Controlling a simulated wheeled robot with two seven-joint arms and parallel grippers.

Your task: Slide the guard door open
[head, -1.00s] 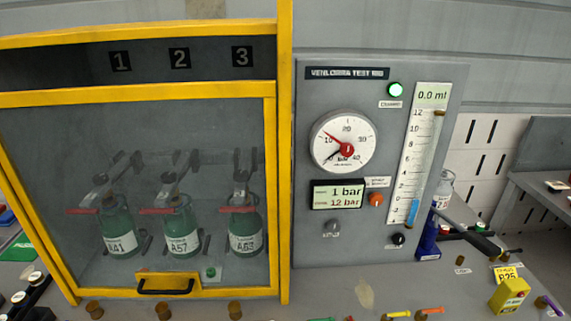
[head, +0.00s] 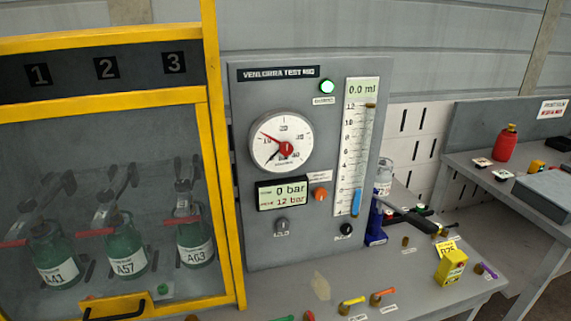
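The guard door (head: 150,96) has a yellow frame and a clear pane, and it is down, closed over the left bay. Its black handle (head: 115,312) sits on a yellow plate at the bottom edge of the picture. Behind the pane stand three green cylinders: A41 (head: 55,262), A57 (head: 125,255) and A63 (head: 194,240), below the numbers 1, 2 and 3. Each has a red lever and a grey clamp near its top. Neither of my grippers is in view.
The grey test panel (head: 300,235) stands right of the door, with a round gauge (head: 280,142), a display reading 0 bar and 12 bar (head: 283,195) and a green lamp (head: 327,87). A yellow block (head: 451,268) and small coloured parts lie on the bench. A red bottle (head: 505,143) stands on the right-hand table.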

